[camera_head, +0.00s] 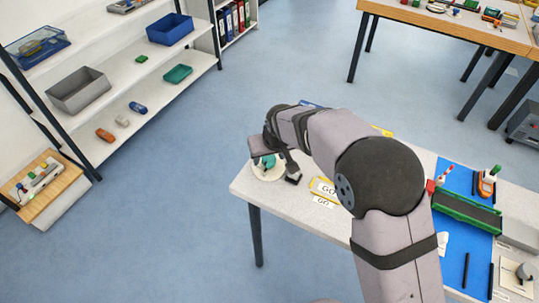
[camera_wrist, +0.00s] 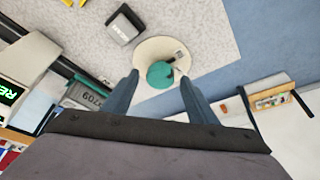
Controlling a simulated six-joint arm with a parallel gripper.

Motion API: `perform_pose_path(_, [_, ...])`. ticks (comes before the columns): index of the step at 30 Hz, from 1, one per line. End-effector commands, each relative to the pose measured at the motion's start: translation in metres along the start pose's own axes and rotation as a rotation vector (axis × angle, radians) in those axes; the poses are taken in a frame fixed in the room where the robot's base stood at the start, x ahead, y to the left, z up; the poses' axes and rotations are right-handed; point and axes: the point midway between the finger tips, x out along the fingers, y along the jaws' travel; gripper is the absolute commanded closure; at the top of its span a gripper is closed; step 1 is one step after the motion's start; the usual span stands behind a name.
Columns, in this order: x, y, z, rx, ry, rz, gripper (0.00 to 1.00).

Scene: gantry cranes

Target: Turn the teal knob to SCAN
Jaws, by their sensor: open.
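The teal knob (camera_wrist: 160,74) sits on a round cream dial plate (camera_wrist: 148,50) on the speckled table, in the wrist view. In the head view the teal knob (camera_head: 267,161) is partly covered by my gripper, on its cream plate (camera_head: 268,175) at the table's left corner. My gripper (camera_wrist: 156,80) is open, with one finger on either side of the knob in the picture. I cannot tell whether the fingers touch it or are still above it. A dark pointer mark shows on the knob. No SCAN label is readable in either view.
A dark grey block (camera_wrist: 125,24) stands beside the dial plate. A yellow-framed GO sign (camera_head: 325,189) lies on the table right of my gripper. A green tray-like model (camera_head: 465,210) stands on a blue mat further right. The floor left of the table is clear.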

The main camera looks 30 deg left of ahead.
Motion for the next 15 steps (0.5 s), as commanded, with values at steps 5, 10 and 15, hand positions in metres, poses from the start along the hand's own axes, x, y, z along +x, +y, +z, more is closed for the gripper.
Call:
perform_pose_path(5, [-0.0002, 0.0, 0.0001, 0.0, 0.0, 0.0, 0.71])
perform_pose_path(10, [-0.0003, -0.0001, 0.0001, 0.0, 0.0, 0.0, 0.89])
perform_pose_path(15, [-0.0002, -0.0004, 0.0002, 0.009, -0.001, 0.005, 0.89])
